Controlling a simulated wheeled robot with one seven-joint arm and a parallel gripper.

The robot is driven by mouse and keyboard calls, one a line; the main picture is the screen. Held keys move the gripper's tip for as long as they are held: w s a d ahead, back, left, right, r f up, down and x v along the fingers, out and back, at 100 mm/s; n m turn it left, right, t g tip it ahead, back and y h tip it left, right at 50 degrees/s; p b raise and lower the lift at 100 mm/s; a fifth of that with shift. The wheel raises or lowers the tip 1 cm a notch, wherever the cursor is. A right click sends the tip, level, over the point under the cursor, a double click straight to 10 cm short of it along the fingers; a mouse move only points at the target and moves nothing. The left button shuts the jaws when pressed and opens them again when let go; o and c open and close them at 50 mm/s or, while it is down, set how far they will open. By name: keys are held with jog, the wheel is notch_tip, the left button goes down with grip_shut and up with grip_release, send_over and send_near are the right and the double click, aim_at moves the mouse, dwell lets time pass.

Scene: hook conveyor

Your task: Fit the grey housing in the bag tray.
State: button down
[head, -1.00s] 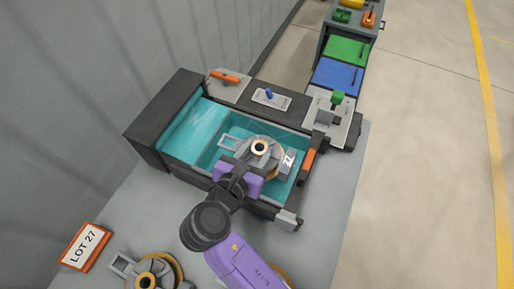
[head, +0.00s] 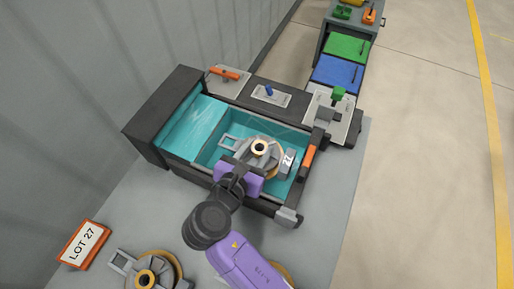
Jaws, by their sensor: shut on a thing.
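The grey housing (head: 261,147), with a brass ring at its centre and a tan round flange, is inside the teal-lined bag tray (head: 208,150), in its right part. A side bracket on the housing points left. My gripper (head: 241,168), with a purple body, reaches in from the front and is shut on the near side of the housing. The gripper body hides the fingertips and part of the housing's near edge. I cannot tell whether the housing rests on the tray floor.
A second similar housing (head: 147,277) lies on the grey table at the front left, near the LOT 27 sign (head: 84,244). A dark frame with an orange handle (head: 309,157) borders the tray. Green (head: 347,50) and blue (head: 338,74) panels stand behind. A wall is at left.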

jog(key=shift+f, duration=0.7)
dwell(0.3)
jog(key=c, duration=0.8)
grip_release()
jog(key=shift+o, duration=0.2)
jog(key=shift+f, duration=0.1)
jog(key=shift+s, duration=0.1)
jog(key=b+v, duration=0.1)
jog(key=v, duration=0.7)
